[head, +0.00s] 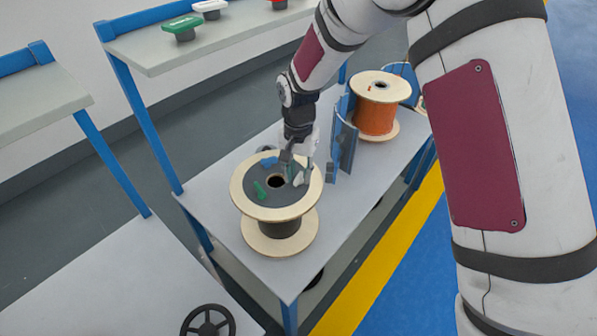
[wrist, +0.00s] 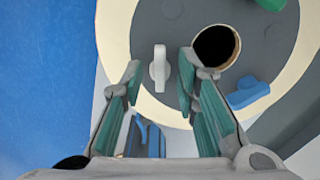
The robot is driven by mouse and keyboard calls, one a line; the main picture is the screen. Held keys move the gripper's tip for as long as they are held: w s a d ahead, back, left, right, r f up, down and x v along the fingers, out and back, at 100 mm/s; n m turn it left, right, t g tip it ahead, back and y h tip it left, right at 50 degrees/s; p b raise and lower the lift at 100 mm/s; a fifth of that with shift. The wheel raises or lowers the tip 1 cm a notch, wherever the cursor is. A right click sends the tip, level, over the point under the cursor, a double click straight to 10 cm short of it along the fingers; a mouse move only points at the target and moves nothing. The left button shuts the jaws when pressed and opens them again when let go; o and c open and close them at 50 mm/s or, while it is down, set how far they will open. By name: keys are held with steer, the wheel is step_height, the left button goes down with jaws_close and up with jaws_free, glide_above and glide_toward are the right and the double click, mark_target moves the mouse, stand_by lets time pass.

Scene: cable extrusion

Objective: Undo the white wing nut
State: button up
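The white wing nut (wrist: 159,68) stands on the dark grey top plate of a wooden spool, left of the central hole in the wrist view. My gripper (wrist: 158,78) is open, with its green-padded fingers on either side of the white wing nut. A clear gap shows on both sides, so the fingers appear apart from it. In the head view, my gripper (head: 300,178) points down over the right part of the spool (head: 247,205); the white wing nut (head: 298,180) is partly hidden there by the fingers.
A blue wing nut (wrist: 248,92) and a green wing nut (head: 261,190) sit on the same plate. Blue upright panels (head: 345,135) and an orange cable spool (head: 375,117) stand behind on the table (head: 350,215). A shelf (head: 150,50) at the back holds coloured-handled pieces.

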steer(key=shift+f, duration=0.15)
steer(key=shift+c, duration=0.5)
jaws_close()
